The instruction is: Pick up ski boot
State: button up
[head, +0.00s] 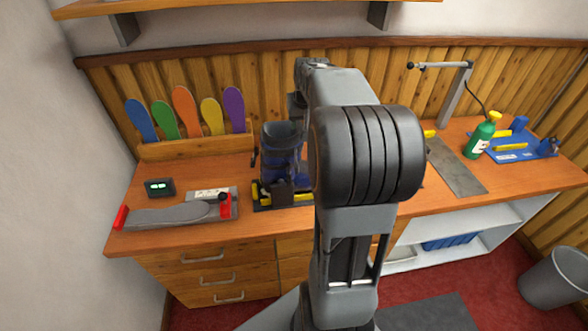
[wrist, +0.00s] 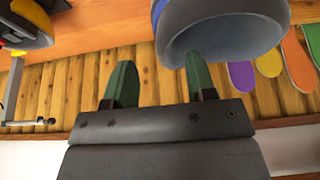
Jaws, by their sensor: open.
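The ski boot (head: 282,162) is dark blue and black and stands upright on the bench, left of my arm, at a low holder with yellow parts. In the wrist view its grey rounded cuff (wrist: 235,35) fills the upper middle-right. The left finger is clear of the boot. In the head view my arm hides the gripper and part of the boot's right side.
A grey sole on a board (head: 178,215) lies front left. A green bottle (head: 480,138) and blue jig (head: 515,148) are at right. In the wrist view another dark rounded thing (wrist: 30,22) shows upper left.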

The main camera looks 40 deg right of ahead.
aim_at(301, 126)
jog(key=shift+p+x, duration=0.55)
jog(key=shift+x, duration=1.65)
jog(key=shift+w+a, duration=0.1)
jog(key=shift+c, duration=0.3)
grip_shut()
jog(key=shift+r, duration=0.15)
